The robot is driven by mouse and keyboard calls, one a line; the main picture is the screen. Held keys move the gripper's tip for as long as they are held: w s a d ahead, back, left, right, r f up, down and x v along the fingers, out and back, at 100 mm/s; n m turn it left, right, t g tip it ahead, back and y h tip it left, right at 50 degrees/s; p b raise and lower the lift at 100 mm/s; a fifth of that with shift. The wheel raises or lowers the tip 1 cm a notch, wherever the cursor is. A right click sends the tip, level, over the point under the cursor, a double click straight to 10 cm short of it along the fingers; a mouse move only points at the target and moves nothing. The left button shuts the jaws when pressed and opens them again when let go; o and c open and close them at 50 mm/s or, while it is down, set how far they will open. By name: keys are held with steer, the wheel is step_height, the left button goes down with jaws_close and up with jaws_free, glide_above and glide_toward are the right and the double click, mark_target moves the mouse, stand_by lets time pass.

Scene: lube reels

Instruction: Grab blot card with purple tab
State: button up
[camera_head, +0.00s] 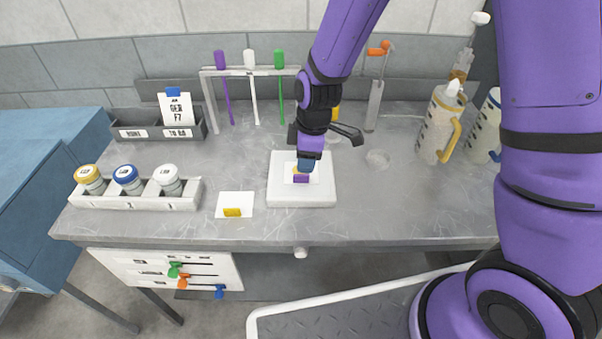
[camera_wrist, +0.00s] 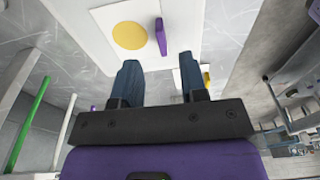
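The blot card with the purple tab (camera_head: 301,178) lies on a white square pad (camera_head: 285,193) near the middle of the bench. In the wrist view the card shows a round yellow spot, and its purple tab (camera_wrist: 161,37) stands up at one edge. My gripper (camera_head: 305,166) points down over the card and partly hides it. In the wrist view my gripper (camera_wrist: 159,72) has its two dark blue fingers apart with nothing between them. The purple tab is just beyond the fingertips, roughly in line with the gap. I cannot tell the exact height above the card.
A white rack (camera_head: 135,201) of three jars stands further left. A frame with hanging purple, white and green tools (camera_head: 249,70) stands behind. Jugs (camera_head: 439,125) stand at the right.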

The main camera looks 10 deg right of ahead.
mark_target(301, 175)
steer(key=shift+a+f, duration=0.25)
steer(key=shift+f, duration=1.05)
steer(key=shift+a+f, duration=0.2)
steer(key=shift+f, duration=1.05)
jaws_close()
